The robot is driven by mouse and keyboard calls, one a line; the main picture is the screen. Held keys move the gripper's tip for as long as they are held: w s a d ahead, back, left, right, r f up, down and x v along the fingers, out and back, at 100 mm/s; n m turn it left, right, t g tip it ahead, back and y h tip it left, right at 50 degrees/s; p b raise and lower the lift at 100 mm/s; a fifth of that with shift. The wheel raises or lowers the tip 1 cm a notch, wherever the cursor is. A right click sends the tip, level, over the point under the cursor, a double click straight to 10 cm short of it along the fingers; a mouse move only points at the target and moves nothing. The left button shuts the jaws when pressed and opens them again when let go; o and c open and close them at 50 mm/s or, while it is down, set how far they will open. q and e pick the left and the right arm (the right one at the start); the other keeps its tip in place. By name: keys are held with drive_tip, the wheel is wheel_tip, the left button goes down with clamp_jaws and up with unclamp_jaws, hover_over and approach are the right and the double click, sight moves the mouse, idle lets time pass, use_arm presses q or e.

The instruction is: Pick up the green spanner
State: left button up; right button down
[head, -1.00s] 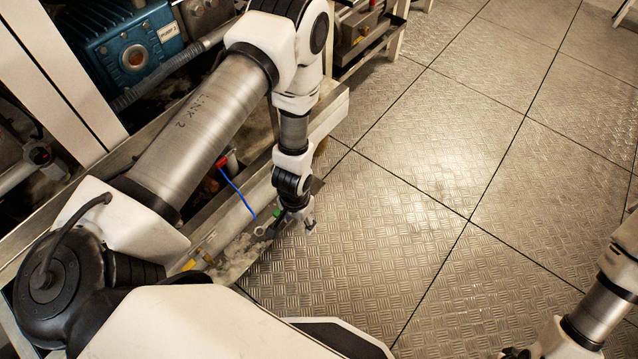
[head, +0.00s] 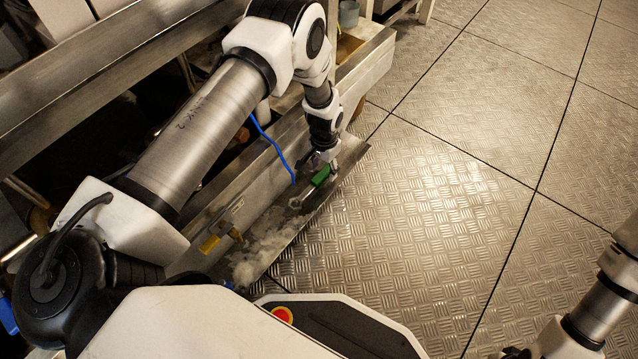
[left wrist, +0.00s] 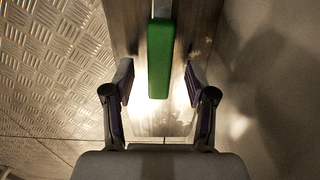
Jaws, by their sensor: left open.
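The green spanner (head: 320,176) lies on a narrow metal ledge beside the machine frame, its green handle next to my left gripper and its metal end (head: 295,203) toward the lower left. In the left wrist view the green handle (left wrist: 159,58) runs lengthwise, with its near end between my fingers. My left gripper (left wrist: 160,95) is open, one finger on each side of the handle, with gaps on both sides. In the head view the left gripper (head: 322,160) is partly hidden by its own arm. The right arm shows at the lower right edge; its jaws are not clearly seen.
A yellow-handled tool (head: 211,243) and a pale fluffy heap (head: 262,250) lie further along the metal ledge (head: 310,217). A blue cable (head: 273,146) hangs over the frame wall. The patterned metal floor (head: 450,190) to the right is clear.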

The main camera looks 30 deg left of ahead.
use_arm(q)
drive_tip(key=shift+f, duration=0.7)
drive_tip(key=shift+r, duration=0.2)
clamp_jaws()
use_arm(e)
drive_tip(key=shift+f, duration=0.3)
use_arm(q)
drive_tip(key=shift+r, duration=0.15)
use_arm(e)
drive_tip(key=shift+r, duration=0.1)
